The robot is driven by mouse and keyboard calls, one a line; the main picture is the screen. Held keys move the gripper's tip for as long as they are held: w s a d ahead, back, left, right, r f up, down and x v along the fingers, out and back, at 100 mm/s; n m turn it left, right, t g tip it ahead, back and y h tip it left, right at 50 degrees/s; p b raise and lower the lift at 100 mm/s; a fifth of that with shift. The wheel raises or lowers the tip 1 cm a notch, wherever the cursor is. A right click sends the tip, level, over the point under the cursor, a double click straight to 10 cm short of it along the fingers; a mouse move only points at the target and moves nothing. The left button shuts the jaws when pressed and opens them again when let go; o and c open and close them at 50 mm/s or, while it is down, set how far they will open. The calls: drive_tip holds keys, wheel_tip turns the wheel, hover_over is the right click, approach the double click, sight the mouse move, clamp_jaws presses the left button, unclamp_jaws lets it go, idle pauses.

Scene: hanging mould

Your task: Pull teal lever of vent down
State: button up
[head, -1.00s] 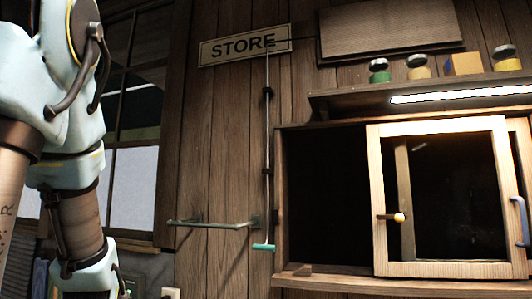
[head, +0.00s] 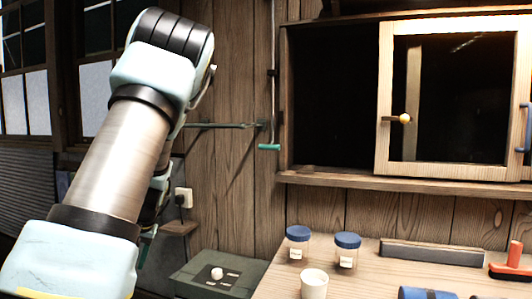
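The teal lever handle (head: 269,147) is a short horizontal grip at the bottom end of a thin metal rod (head: 273,70). The rod hangs upright against the plank wall, just left of the dark cabinet opening. The rod's upper end and the vent are out of the frame. My arm fills the left of the head view, apart from the lever. My gripper is not clearly visible; the arm's far end is hidden behind its nearer links.
A metal wall rail (head: 215,125) sits left of the lever. A cabinet with a wood-framed sliding door (head: 384,100) is to the right. Below are a wooden bench (head: 380,265) with blue-lidded jars (head: 297,243), a white cup (head: 314,284) and a red-handled tool (head: 513,260), and a green box (head: 200,265).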

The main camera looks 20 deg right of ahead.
drive_tip(key=w+d+r+m+t+y+b, duration=0.2)
drive_tip(key=w+d+t+y, duration=0.1)
drive_tip(key=w, duration=0.7)
drive_tip(key=w+d+r+m+t+b, duration=0.1)
drive_tip(key=w+d+r+t, duration=0.15)
drive_tip(key=d+r, duration=0.2)
drive_tip(key=w+d+r+m+t, duration=0.2)
drive_tip(key=w+d+r, duration=0.2)
drive_tip(key=d, duration=0.2)
drive_tip(key=m+t+h+b, duration=0.2)
drive_tip(key=m+t+h, duration=0.3)
drive_tip(key=m+t, duration=0.35)
approach(270, 147)
drive_tip(key=w, duration=0.4)
drive_tip(key=shift+d+r, duration=0.15)
drive_tip(key=w+p, duration=0.1)
drive_tip(key=w, duration=0.1)
drive_tip(key=w+p, duration=0.1)
drive_tip(key=w, duration=0.2)
drive_tip(key=w+a+r+p, duration=0.1)
drive_tip(key=w+p, duration=0.1)
drive_tip(key=w, duration=0.1)
drive_tip(key=shift+w+r, duration=0.1)
drive_tip(key=shift+w, duration=0.85)
drive_tip(key=shift+a, duration=0.1)
